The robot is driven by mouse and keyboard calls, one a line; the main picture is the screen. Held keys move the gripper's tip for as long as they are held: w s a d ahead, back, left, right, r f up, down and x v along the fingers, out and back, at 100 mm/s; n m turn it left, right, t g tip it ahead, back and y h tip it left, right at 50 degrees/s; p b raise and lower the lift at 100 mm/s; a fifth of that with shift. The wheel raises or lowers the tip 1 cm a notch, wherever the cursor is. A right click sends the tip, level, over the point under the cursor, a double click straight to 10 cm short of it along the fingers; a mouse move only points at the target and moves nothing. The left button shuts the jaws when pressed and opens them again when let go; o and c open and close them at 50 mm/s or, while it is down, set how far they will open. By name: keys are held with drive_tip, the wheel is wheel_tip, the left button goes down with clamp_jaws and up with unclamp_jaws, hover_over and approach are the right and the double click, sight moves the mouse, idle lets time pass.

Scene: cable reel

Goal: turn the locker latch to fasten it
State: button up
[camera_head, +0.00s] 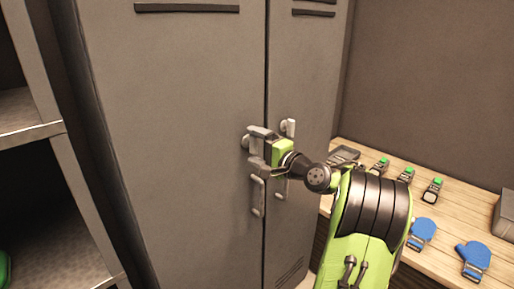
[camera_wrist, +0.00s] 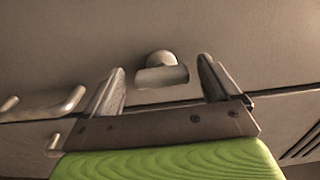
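The grey two-door locker (camera_head: 185,130) stands shut in the head view, with a dark seam between its doors. In the wrist view a pale latch piece (camera_wrist: 162,76) with a rounded knob lies between the fingertips of my gripper (camera_wrist: 162,76), with gaps on both sides. My gripper (camera_head: 254,150) is open and empty in front of the left door near the seam, and partly covers that piece in the head view. A second pale latch piece (camera_head: 289,128) stands upright on the right door. I cannot tell which one the task means.
Bar handles (camera_head: 258,196) sit below the latch pieces; one also shows in the wrist view (camera_wrist: 50,106). A wooden bench (camera_head: 445,205) at right carries several small devices with green tops, blue mitts (camera_head: 473,256) and a grey box (camera_head: 505,215). Metal shelves (camera_head: 28,133) stand at left.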

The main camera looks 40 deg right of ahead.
drive_tip(key=s, duration=1.5)
drive_tip(key=shift+s+d, duration=0.2)
drive_tip(key=shift+s, duration=0.2)
drive_tip(key=w+a+f+n+g+y+p, duration=0.1)
drive_tip(key=w+a+f+n+g, duration=0.15)
drive_tip(key=a, duration=0.45)
drive_tip(key=w+a+f+n+g+y, duration=0.1)
drive_tip(key=w+a+f+n+g, duration=0.2)
drive_tip(key=a, duration=0.4)
drive_tip(key=w+a+f+n+g+p, duration=0.1)
drive_tip(key=w+a+n+g, duration=0.1)
drive_tip(key=a+n+g, duration=0.3)
drive_tip(key=s+a+n+g+h+p, duration=0.15)
drive_tip(key=s+a+n, duration=0.25)
drive_tip(key=s+a, duration=0.55)
drive_tip(key=s+a+n+h, duration=0.1)
drive_tip(key=s+n, duration=0.2)
drive_tip(key=s, duration=0.5)
drive_tip(key=shift+a+p, duration=0.3)
drive_tip(key=shift+a, duration=0.05)
